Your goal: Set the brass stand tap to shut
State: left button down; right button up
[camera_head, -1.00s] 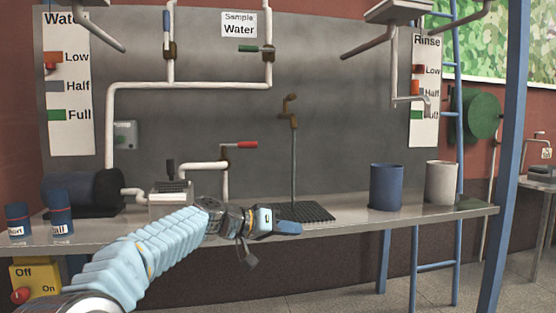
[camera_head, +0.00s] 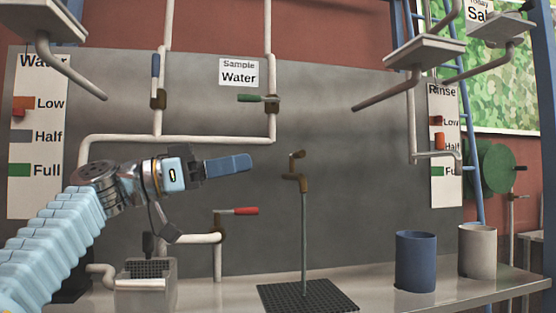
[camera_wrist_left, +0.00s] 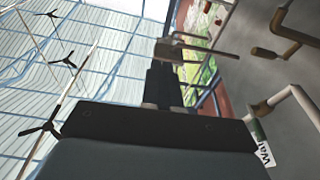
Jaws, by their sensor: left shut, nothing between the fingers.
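The brass stand tap (camera_head: 304,184) tops a thin grey upright pipe that rises from a black grid mat (camera_head: 312,297) on the bench. A crooked brass piece sticks up from its top; I cannot tell its setting. My left gripper (camera_head: 250,162) is in front of the grey board, to the left of the tap and about level with its top. It is shut and empty, with a gap in the picture between fingertips and tap. In the left wrist view the gripper (camera_wrist_left: 164,70) is in the middle, and brown tap parts (camera_wrist_left: 285,30) show at the upper right. My right gripper is out of view.
A red-handled tap (camera_head: 238,211) is just below my left gripper. A green-handled valve (camera_head: 258,99) and white pipes are above. A blue cup (camera_head: 416,262) and a white cup (camera_head: 477,250) stand at right.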

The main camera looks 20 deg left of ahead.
aim_at(300, 154)
jog(key=i+j, duration=0.7)
jog(key=i, duration=0.1)
